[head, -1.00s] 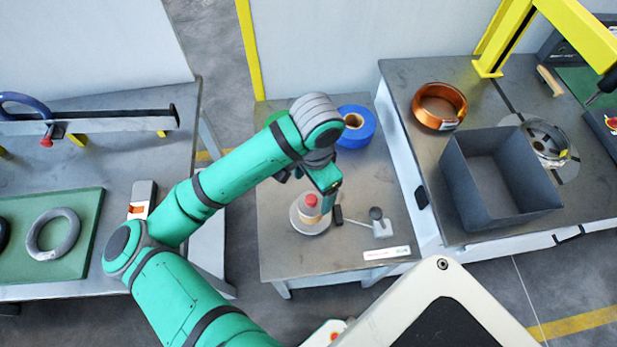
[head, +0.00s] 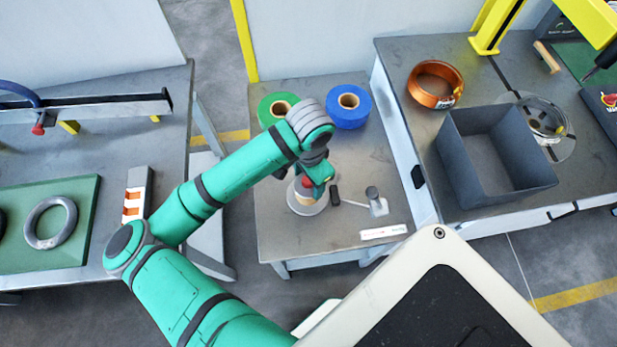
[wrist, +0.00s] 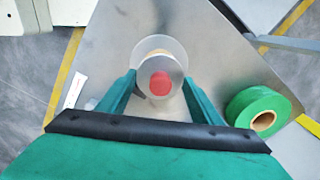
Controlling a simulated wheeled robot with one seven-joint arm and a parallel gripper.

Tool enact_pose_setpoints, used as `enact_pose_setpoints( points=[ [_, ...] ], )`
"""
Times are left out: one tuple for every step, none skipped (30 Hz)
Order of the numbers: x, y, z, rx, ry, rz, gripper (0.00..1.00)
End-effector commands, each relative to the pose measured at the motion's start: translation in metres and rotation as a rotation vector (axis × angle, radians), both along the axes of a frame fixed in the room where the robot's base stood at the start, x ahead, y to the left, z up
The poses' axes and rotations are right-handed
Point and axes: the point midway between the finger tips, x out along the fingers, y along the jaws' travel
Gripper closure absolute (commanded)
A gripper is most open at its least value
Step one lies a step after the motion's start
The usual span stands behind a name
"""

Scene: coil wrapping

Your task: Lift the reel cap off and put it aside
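The reel cap with its red knob (head: 307,182) sits on the reel on the middle table; below it are a tan core and a pale round base (head: 303,207). My gripper (wrist: 158,78) is open, with one green finger on each side of the cap. A gap shows between the fingers and the knob; I cannot tell whether they touch the disc. In the head view my wrist partly hides the cap.
A green tape roll (head: 278,108) and a blue tape roll (head: 348,107) stand behind the reel. A small post on a grey block (head: 376,204) and a white label strip (head: 384,232) lie to its right. The table's front left is clear. A dark bin (head: 497,160) stands on the right table.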

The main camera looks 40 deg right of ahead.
Motion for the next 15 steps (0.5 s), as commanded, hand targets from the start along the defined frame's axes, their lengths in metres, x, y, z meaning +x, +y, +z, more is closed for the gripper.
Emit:
enact_pose_setpoints(
  points=[
    [0.0001, -0.0001, 0.0001, 0.000, 0.000, 0.000, 0.60],
    [0.0001, -0.0001, 0.0001, 0.000, 0.000, 0.000, 0.67],
    [0.0001, -0.0001, 0.0001, 0.000, 0.000, 0.000, 0.67],
    [0.0001, -0.0001, 0.0002, 0.000, 0.000, 0.000, 0.48],
    [0.0001, -0.0001, 0.0002, 0.000, 0.000, 0.000, 0.55],
    [0.0001, -0.0001, 0.0002, 0.000, 0.000, 0.000, 0.65],
    [0.0001, -0.0001, 0.0002, 0.000, 0.000, 0.000, 0.68],
    [0.0002, -0.0001, 0.0004, 0.000, -0.001, 0.000, 0.68],
    [0.0002, -0.0002, 0.0005, 0.000, -0.001, 0.000, 0.68],
    [0.0002, -0.0002, 0.0009, 0.000, -0.001, 0.000, 0.68],
    [0.0002, -0.0002, 0.0014, 0.000, -0.001, 0.000, 0.68],
    [0.0003, -0.0003, 0.0024, 0.000, -0.001, 0.000, 0.68],
    [0.0003, -0.0003, 0.0033, -0.001, -0.001, 0.000, 0.68],
    [0.0003, -0.0004, 0.0044, -0.001, -0.001, 0.000, 0.68],
    [0.0004, -0.0005, 0.0059, -0.001, -0.002, 0.000, 0.68]
  ],
)
